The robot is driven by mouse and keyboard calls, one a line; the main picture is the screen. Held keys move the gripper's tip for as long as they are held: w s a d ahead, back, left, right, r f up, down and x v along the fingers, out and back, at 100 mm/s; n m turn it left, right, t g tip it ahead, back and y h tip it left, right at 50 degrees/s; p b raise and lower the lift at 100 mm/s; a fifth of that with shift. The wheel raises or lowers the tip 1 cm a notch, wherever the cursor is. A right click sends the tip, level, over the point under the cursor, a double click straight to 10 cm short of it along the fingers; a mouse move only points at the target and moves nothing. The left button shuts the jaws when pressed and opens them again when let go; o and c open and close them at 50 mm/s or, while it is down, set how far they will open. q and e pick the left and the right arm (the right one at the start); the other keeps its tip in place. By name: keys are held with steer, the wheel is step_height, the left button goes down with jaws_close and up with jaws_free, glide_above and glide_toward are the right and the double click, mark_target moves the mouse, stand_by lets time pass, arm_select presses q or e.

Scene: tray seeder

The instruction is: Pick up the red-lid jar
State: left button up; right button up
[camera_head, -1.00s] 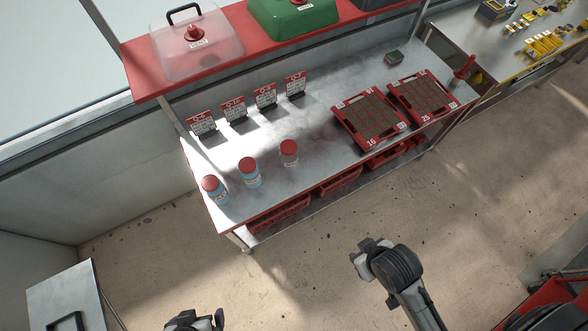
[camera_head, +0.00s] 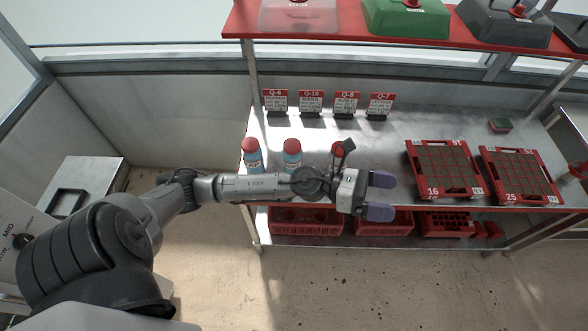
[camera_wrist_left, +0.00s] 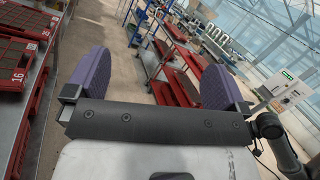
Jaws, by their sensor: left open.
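Three red-lid jars stand in a row near the table's front-left edge: a left jar (camera_head: 252,157), a middle jar (camera_head: 292,154) and a right jar (camera_head: 337,148). The left and middle ones have blue labels. My arm hides most of the right jar, leaving its lid in sight. My left gripper (camera_head: 385,197) is open and empty at the table's front edge, to the right of the jars, its purple fingers pointing right. In the left wrist view the gripper (camera_wrist_left: 157,78) shows nothing between its fingers, and no jar is visible.
Seed cards (camera_head: 311,101) stand behind the jars. Red seed trays lie to the right: tray 16 (camera_head: 433,192) and tray 25 (camera_head: 508,198). Red crates (camera_head: 305,231) fill the lower shelf. A red upper shelf (camera_head: 340,34) carries covers. Some bare tabletop lies between jars and trays.

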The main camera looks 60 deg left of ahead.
arm_select(q)
step_height(320, 180, down, 8)
steer(key=w+a+m+g+y+b, duration=0.1)
steer(key=a+m+g+y+b, duration=0.2)
steer(key=m+g, duration=0.5)
steer(key=m+g+y+b, duration=0.4)
steer(key=m+y+b, duration=0.55)
steer(key=y, duration=0.55)
glide_toward(292, 145)
steer(key=shift+w+a+f+n, duration=0.3)
steer(key=shift+a+f+n, duration=0.05)
steer(key=shift+a, duration=0.05)
steer(key=b+x, duration=0.1)
steer(key=x, duration=0.4)
steer(key=shift+s+f, duration=0.1)
steer(key=shift+a+f, duration=0.15)
steer(key=shift+f, duration=0.6)
arm_select(e)
step_height(292, 145, down, 15)
arm_select(q)
steer(key=shift+b+x, duration=0.6)
steer(key=shift+x, duration=1.9)
arm_select(e)
steer(key=shift+f, duration=0.7)
